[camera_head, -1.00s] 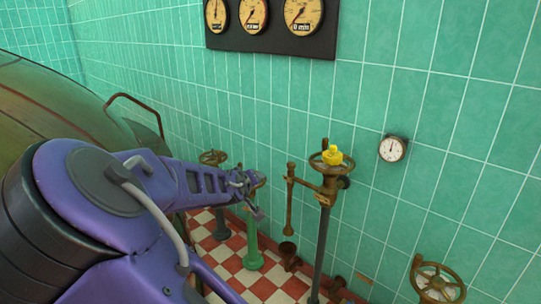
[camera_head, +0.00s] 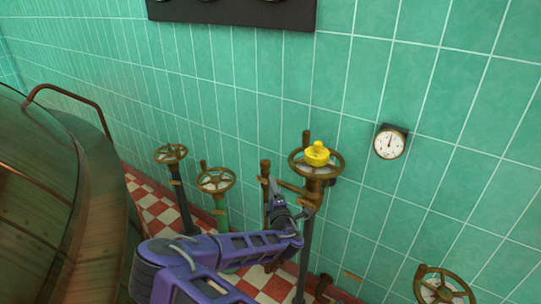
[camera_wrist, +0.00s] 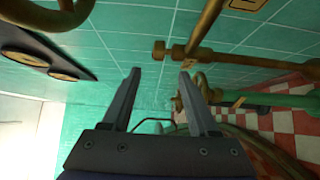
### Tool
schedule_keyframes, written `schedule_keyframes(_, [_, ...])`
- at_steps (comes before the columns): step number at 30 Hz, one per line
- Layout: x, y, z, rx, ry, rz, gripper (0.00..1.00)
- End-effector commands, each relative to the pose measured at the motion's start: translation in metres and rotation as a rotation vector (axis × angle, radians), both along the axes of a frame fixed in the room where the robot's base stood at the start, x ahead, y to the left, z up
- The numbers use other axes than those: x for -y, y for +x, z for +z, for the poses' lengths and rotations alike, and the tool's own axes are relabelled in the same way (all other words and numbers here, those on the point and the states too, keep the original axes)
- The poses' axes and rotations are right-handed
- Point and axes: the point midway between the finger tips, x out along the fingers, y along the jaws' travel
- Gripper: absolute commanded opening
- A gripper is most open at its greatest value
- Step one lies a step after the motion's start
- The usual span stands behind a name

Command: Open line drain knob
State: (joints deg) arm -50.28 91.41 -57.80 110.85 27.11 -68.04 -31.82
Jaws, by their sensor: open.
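I cannot tell for sure which part is the line drain knob. A brass handwheel with a yellow knob-like piece (camera_head: 317,154) on its hub tops a dark standing pipe (camera_head: 304,245). A thin brass side pipe (camera_head: 265,168) stands just left of it, joined by a short branch. My gripper (camera_head: 279,196) is in front of this side pipe, below and left of the handwheel; contact cannot be told. In the wrist view my gripper (camera_wrist: 160,72) is open, with nothing between its fingers. A brass pipe end (camera_wrist: 160,50) shows beyond the fingertips.
Two more handwheels, one on a dark pipe (camera_head: 171,153) and one on a green pipe (camera_head: 216,179), stand left. Another handwheel (camera_head: 443,287) is low right. A gauge (camera_head: 390,143) hangs on the tiled wall. A large copper kettle (camera_head: 62,190) fills the left side.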

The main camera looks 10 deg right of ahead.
Motion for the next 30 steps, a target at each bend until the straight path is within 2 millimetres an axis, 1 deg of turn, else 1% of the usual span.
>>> schedule_keyframes(2, [0.0,0.006,-0.001,0.001,-0.001,0.003,0.6])
schedule_keyframes(5, [0.0,0.02,0.0,0.003,0.0,0.003,0.6])
schedule_keyframes(12, [0.0,0.069,-0.001,0.002,0.0,0.003,0.6])
schedule_keyframes(21, [0.0,0.124,-0.001,0.002,0.001,0.002,0.6])
schedule_keyframes(27, [0.0,0.153,-0.001,0.001,0.0,0.001,0.6])
schedule_keyframes(30, [0.0,0.163,0.0,0.002,0.0,0.001,0.6])
